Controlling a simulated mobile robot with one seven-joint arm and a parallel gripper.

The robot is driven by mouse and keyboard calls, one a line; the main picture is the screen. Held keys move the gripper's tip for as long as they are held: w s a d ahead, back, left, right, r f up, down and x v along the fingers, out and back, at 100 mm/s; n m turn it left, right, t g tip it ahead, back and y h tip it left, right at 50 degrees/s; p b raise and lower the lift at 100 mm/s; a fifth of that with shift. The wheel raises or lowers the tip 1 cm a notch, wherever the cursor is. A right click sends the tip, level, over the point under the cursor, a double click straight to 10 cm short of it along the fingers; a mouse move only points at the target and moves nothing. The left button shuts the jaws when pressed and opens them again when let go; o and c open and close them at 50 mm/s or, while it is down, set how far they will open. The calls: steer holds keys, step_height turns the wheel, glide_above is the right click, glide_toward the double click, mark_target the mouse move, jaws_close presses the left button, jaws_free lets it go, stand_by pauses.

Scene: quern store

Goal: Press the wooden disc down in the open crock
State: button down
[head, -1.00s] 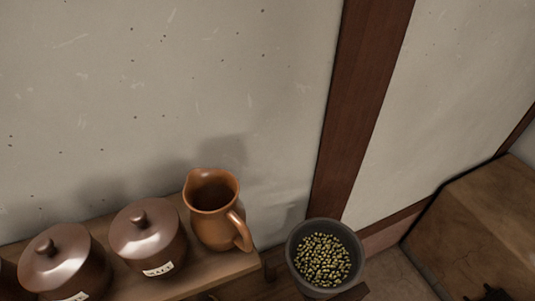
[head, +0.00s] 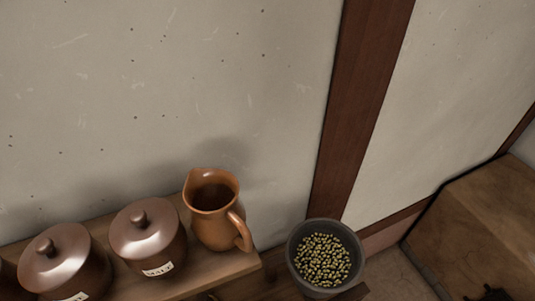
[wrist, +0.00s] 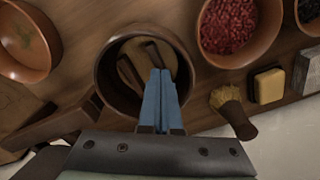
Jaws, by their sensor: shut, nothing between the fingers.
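In the wrist view my gripper (wrist: 160,78) points into an open dark brown crock (wrist: 104,66), its two blue fingers shut together and empty. A tan wooden disc (wrist: 128,72) shows inside the crock, crossed by darker brown bands that may be shadow or wood. The fingertips overlap the disc in the picture; I cannot tell whether they touch it. The fingers hide part of the disc and of the crock's near wall. Neither the gripper nor the open crock shows in the head view.
Around the crock are a bowl of red beans (wrist: 229,25), a brush (wrist: 232,108), a yellow block (wrist: 268,86) and an orange-brown bowl (wrist: 28,45). In the head view, lidded jars (head: 148,237) and a jug (head: 216,215) stand on a shelf, beside a grey bowl of green beans (head: 324,260).

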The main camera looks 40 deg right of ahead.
steer(key=shift+f+b, duration=0.6)
steer(key=shift+f, duration=0.2)
steer(key=shift+s+f, duration=0.15)
steer(key=shift+f, duration=0.05)
stand_by(2.2)
step_height(320, 180, up, 10)
steer(key=p, duration=1)
steer(key=shift+r+p, duration=0.15)
steer(key=shift+p, duration=0.25)
